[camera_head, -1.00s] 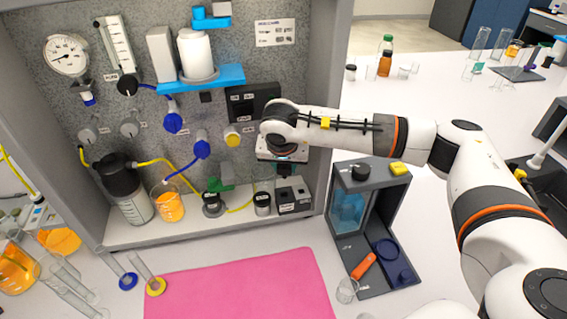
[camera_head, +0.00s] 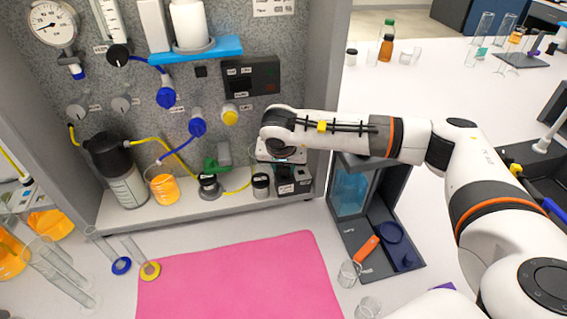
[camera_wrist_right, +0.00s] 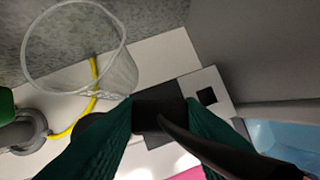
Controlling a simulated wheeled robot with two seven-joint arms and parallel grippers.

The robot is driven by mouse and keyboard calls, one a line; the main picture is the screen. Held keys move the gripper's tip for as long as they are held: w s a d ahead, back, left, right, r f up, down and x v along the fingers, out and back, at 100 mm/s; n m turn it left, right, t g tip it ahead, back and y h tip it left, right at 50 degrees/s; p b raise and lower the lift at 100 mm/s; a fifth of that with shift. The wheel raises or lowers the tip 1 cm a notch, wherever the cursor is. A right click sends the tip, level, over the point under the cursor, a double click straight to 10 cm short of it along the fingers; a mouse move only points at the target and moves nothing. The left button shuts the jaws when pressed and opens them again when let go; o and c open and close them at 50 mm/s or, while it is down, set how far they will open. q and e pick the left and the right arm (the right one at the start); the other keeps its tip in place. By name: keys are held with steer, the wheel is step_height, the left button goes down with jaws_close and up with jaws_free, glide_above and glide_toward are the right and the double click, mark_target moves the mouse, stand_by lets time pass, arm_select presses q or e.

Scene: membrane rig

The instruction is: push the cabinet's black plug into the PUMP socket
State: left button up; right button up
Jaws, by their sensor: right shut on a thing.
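My right gripper (camera_head: 284,166) points down just above the small grey-and-black socket box (camera_head: 294,182) at the right end of the cabinet shelf. In the right wrist view its dark green fingers (camera_wrist_right: 160,112) are shut on the black plug (camera_wrist_right: 158,115), whose thick black cable runs to the lower right. The plug covers part of the socket box (camera_wrist_right: 219,84) beneath; one square dark socket hole (camera_wrist_right: 207,96) shows open beside it. Whether the plug touches or enters a socket is hidden. I cannot read a PUMP label. My left gripper is not in view.
A clear beaker (camera_wrist_right: 118,62) stands close to my fingers. The pink mat (camera_head: 240,280) is clear.

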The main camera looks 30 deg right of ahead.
steer(key=shift+f, duration=0.4)
steer(key=o, duration=1)
steer(key=shift+o, duration=0.2)
steer(key=b+v, duration=0.3)
steer(key=v, duration=0.9)
steer(key=shift+s, duration=0.1)
